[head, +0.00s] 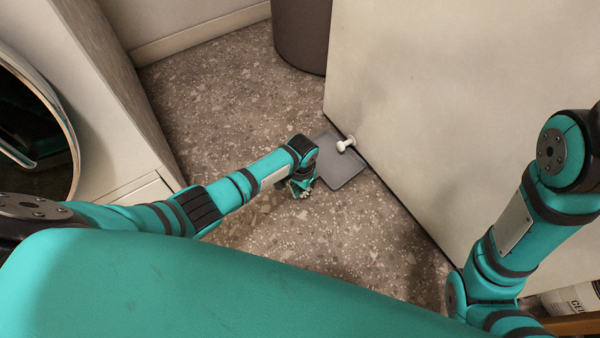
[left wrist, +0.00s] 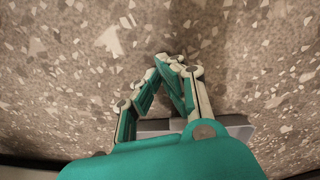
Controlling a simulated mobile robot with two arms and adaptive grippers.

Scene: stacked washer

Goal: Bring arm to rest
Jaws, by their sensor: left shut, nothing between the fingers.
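My left arm reaches in from the left in the head view, and its gripper (head: 301,187) hangs over the speckled floor beside a flat grey tray-like object. In the left wrist view the gripper's fingers (left wrist: 172,62) meet at their tips, with nothing between them and bare floor beyond. My right arm (head: 515,225) is bent at the right side of the head view; its gripper is out of view.
A washer door (head: 35,130) stands at left. A dark bin (head: 300,35) stands at the back. Floor (head: 215,100) between is clear.

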